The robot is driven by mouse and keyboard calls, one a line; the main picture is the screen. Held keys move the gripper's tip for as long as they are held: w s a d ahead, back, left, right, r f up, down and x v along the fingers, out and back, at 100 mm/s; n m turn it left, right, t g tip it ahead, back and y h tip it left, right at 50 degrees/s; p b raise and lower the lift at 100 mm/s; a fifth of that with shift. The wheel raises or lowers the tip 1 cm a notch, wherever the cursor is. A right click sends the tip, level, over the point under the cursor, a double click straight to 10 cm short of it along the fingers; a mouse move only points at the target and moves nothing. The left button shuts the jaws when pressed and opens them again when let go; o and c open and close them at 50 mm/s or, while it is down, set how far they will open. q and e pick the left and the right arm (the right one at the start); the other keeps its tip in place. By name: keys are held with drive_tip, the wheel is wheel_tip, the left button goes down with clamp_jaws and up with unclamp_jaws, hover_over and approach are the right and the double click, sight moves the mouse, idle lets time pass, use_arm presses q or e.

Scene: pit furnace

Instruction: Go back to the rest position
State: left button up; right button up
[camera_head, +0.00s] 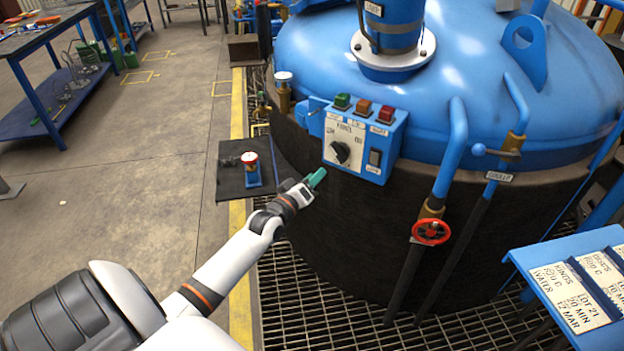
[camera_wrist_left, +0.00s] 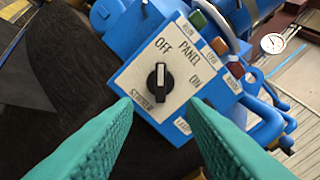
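The blue control panel (camera_head: 364,139) is fixed to the front of the blue furnace vessel. It carries a black rotary knob (camera_head: 341,152), a black rocker switch (camera_head: 375,158), and green, orange and red lamps on top. My left gripper (camera_head: 316,178) is just left of and below the panel, apart from it. In the left wrist view its two teal fingers (camera_wrist_left: 163,128) are spread with nothing between them, and the panel knob (camera_wrist_left: 160,83) lies beyond them. The knob's white mark runs upright in that view; its exact setting is hard to tell. My right gripper does not show.
The large blue vessel (camera_head: 455,65) fills the right side above metal grating. A red valve wheel (camera_head: 431,232) and pipes stand out from its front. A blue label stand (camera_head: 547,272) is at lower right. A small red-topped device (camera_head: 251,166) is left of my gripper. Open floor lies left.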

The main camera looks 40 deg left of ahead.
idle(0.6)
use_arm(q)
drive_tip(key=s+d+f+m+g, duration=0.25)
drive_tip(key=s+f, duration=0.35)
drive_tip(key=f, duration=0.6)
drive_tip(key=s+d+f+m+g, duration=0.1)
drive_tip(key=s+d+f+g, duration=0.4)
drive_tip(key=f, duration=0.7)
drive_tip(key=s+f+m+g, duration=0.2)
drive_tip(key=s+f, duration=0.5)
drive_tip(key=f, duration=0.4)
drive_tip(key=s+d+f+m+g, duration=0.2)
drive_tip(key=s+f, duration=0.3)
drive_tip(key=s, duration=0.5)
drive_tip(key=s+d+f+m+g+h, duration=0.1)
drive_tip(key=s+d+f, duration=0.4)
drive_tip(key=s, duration=0.6)
drive_tip(key=s+d+f+m+g, duration=0.4)
drive_tip(key=s+f, duration=0.1)
drive_tip(key=s, duration=0.5)
drive_tip(key=shift+s+f+h, duration=0.15)
drive_tip(key=shift+h, duration=0.25)
drive_tip(key=shift+d+g, duration=0.1)
drive_tip(key=shift+g, duration=0.15)
